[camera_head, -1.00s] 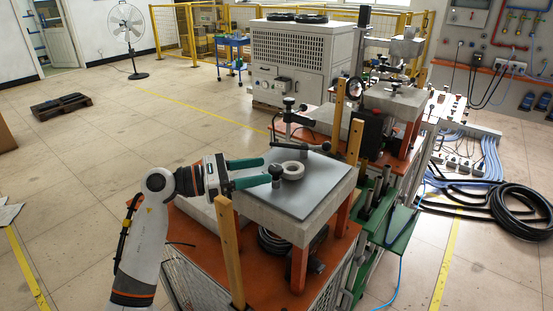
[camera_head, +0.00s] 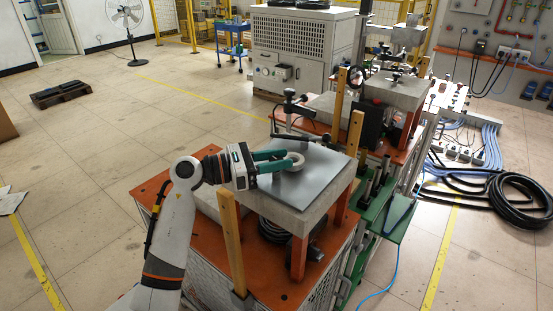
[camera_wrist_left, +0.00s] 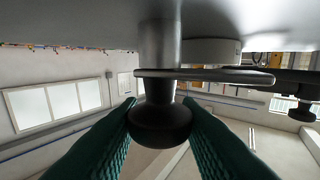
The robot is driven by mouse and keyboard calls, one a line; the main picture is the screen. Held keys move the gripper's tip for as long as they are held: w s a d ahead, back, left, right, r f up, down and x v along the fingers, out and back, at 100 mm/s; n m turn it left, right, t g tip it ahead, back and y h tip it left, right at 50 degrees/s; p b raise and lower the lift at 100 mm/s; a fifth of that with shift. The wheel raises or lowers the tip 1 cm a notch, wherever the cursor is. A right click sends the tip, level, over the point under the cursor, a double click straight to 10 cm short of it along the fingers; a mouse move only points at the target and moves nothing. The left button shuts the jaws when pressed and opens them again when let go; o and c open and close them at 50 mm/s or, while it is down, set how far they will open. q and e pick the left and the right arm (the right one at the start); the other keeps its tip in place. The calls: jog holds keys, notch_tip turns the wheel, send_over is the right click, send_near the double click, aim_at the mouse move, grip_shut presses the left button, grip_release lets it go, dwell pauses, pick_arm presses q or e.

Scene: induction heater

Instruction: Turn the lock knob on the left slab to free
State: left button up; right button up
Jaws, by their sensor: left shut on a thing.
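The left slab (camera_head: 310,195) is a grey plate on a pale block above an orange cabinet. My left gripper (camera_head: 284,160) reaches over it from the left with green fingers. In the left wrist view, the fingers are shut on the dark round lock knob (camera_wrist_left: 160,125), one finger on each side. The knob sits on a grey metal post (camera_wrist_left: 160,45), and a thin flat bar (camera_wrist_left: 210,74) crosses behind it. In the head view the fingers mostly hide the knob. A pale ring (camera_head: 295,166) lies on the slab right by the fingertips. My right gripper is not in view.
A wooden post (camera_head: 231,243) stands at the slab's near left corner, close under my left arm. A dark clamp handle (camera_head: 298,137) lies behind the slab. A second slab (camera_head: 395,94) stands farther back. The slab's near right part is bare.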

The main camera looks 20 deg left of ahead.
pick_arm(q)
jog(key=shift+s+n+t+y+p, duration=0.1)
jog(key=shift+n+t+y+p, duration=0.25)
jog(key=shift+n+t+y, duration=0.55)
jog(key=shift+n+t+y+p, duration=0.6)
jog(key=shift+t+p, duration=0.1)
jog(key=shift+t, duration=0.2)
jog(key=o, duration=0.9)
jog(key=shift+o, duration=0.2)
jog(key=shift+a, duration=0.1)
jog(key=b+v, duration=0.5)
jog(key=v, duration=0.6)
jog(key=shift+s+a, duration=0.25)
jog(key=shift+s, duration=0.1)
